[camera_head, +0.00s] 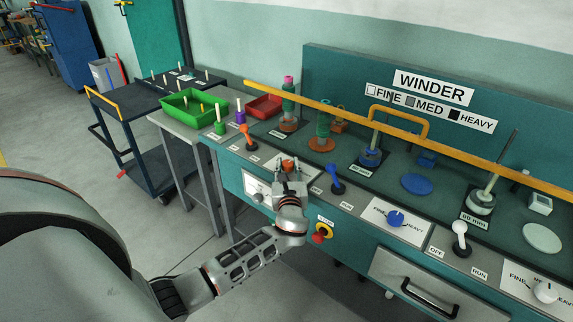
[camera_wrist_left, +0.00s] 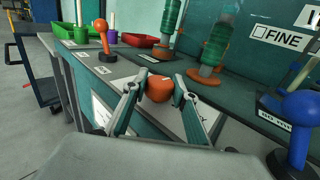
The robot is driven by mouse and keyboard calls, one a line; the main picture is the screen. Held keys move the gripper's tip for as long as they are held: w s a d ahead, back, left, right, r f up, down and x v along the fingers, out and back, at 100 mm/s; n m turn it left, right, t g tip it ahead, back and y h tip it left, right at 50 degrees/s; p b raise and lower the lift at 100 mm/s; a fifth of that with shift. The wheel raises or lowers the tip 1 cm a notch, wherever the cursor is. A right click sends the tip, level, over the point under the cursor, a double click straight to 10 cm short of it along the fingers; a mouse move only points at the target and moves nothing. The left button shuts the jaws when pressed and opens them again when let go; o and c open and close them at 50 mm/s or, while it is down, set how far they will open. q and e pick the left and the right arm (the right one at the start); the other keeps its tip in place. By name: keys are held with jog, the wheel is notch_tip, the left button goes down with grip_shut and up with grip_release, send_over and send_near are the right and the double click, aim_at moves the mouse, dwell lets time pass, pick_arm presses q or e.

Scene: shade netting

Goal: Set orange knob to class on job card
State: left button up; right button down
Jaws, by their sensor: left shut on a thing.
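The orange knob (camera_head: 288,163) is on the left section of the winder console, at a white dial plate (camera_head: 262,187) mostly covered by my gripper. My left gripper (camera_head: 289,172) is shut on it. In the left wrist view, the orange knob (camera_wrist_left: 160,88) sits between the two fingertips (camera_wrist_left: 158,84), with a small pale mark on its top. The dial's lettering is hidden, so its setting cannot be read. The WINDER sign (camera_head: 433,88) shows a white square for FINE, grey for MED and black for HEAVY.
An orange lever (camera_head: 247,134) stands left of the knob and a blue lever (camera_head: 336,180) right of it. A red stop button (camera_head: 319,238) is below. A yellow rail (camera_head: 345,118) crosses above the console. Green (camera_head: 193,107) and red (camera_head: 265,105) trays sit at the left.

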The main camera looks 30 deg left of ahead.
pick_arm(q)
jog(key=shift+n+g+y, duration=0.4)
jog(key=shift+y, duration=0.1)
jog(key=o, duration=1.1)
jog(key=shift+s+d, duration=0.25)
jog(key=v, duration=1.1)
jog(key=shift+s+d, duration=0.1)
jog(key=shift+s+f, duration=0.1)
